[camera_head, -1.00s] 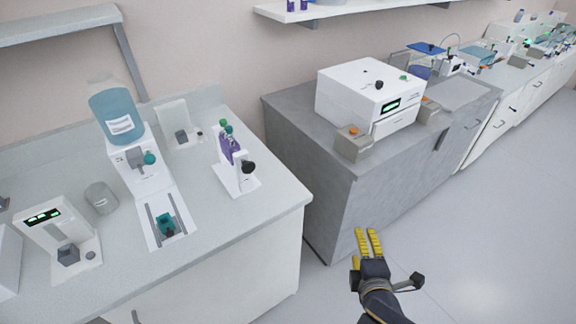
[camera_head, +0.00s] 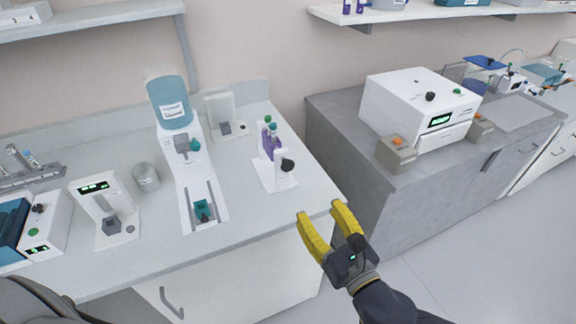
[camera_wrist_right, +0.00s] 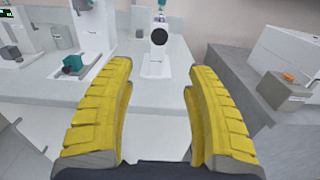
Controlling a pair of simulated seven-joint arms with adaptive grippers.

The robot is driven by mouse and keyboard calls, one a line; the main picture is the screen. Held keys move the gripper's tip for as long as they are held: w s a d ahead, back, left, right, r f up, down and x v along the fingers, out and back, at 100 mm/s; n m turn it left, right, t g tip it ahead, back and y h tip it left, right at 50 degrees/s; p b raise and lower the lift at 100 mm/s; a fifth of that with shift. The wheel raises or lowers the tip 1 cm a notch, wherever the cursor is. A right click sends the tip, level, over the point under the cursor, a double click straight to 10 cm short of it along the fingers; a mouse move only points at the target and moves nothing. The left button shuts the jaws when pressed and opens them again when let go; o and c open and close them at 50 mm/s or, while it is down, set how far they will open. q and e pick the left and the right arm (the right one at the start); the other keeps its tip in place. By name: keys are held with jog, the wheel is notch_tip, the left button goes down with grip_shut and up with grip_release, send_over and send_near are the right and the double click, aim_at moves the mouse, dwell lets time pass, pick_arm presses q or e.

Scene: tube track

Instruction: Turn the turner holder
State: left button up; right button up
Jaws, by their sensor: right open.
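The turner holder (camera_head: 280,184) is a small white stand with a black round knob (camera_head: 287,165) on its front. It stands near the right end of the left counter. Purple tubes (camera_head: 268,141) with green caps are held at its back. My right gripper (camera_head: 324,222) is open and empty, by the counter's front right corner, apart from the holder. In the right wrist view the black knob (camera_wrist_right: 159,36) faces me, ahead and between the two yellow fingers. The left gripper is not in view.
A white dispenser with a blue bottle (camera_head: 170,103) and a teal block (camera_head: 204,210) stand left of the holder. A grey cup (camera_head: 146,177) is further left. A white machine (camera_head: 405,105) stands on the grey cabinet to the right. A gap separates the two counters.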

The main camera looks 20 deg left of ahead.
aim_at(289, 167)
jog(key=x, duration=1.7)
jog(key=shift+a, duration=0.15)
jog(key=shift+o, duration=0.2)
grip_shut()
